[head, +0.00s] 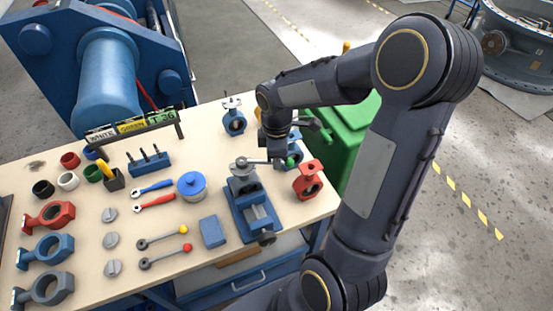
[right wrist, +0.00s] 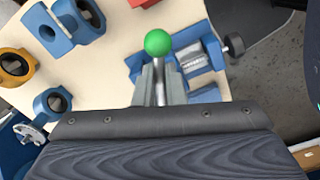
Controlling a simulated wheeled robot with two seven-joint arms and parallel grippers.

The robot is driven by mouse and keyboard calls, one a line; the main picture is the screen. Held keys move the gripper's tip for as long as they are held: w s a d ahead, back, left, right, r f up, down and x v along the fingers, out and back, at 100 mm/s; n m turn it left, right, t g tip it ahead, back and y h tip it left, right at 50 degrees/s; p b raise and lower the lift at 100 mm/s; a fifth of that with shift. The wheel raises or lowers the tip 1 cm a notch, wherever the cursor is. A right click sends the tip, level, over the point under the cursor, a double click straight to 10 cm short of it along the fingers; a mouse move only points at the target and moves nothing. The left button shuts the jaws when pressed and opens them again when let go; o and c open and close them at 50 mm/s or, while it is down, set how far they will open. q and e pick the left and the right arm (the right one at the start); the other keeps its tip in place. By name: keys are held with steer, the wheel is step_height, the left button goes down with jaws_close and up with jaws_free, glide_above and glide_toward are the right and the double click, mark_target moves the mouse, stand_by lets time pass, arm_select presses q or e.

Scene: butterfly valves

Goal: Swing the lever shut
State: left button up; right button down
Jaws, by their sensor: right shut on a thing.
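A grey butterfly valve (head: 243,180) stands upright in a blue bench vise (head: 240,222) on the workbench. Its metal lever (head: 258,161) sticks out from the top of the valve toward the right, into my right gripper (head: 279,158). In the right wrist view the lever's rod runs between my right fingers (right wrist: 160,88), and its green ball end (right wrist: 158,43) shows beyond them. My right gripper is shut on the lever, and its fingers hide part of the rod. My left gripper is out of view.
Blue (head: 233,121) and red (head: 307,181) valves stand near the vise. A green bin (head: 345,130) is beyond the bench's right edge. My right arm spans the right side.

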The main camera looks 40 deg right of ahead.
steer(key=shift+w+d+n+p, duration=0.3)
steer(key=shift+w+n, duration=0.3)
steer(key=shift+n, duration=0.25)
steer(key=shift+w+d+n+p, duration=0.25)
steer(key=shift+w+n+p, duration=0.2)
steer(key=shift+w+n, duration=0.35)
steer(key=shift+w+d+n+p, duration=0.25)
steer(key=shift+w+n+p, duration=0.15)
steer(key=shift+n, duration=0.55)
steer(key=c, duration=1.4)
jaws_free()
steer(key=shift+w, duration=0.1)
step_height(320, 180, up, 7)
steer(key=p, duration=0.3)
steer(key=shift+p, duration=0.3)
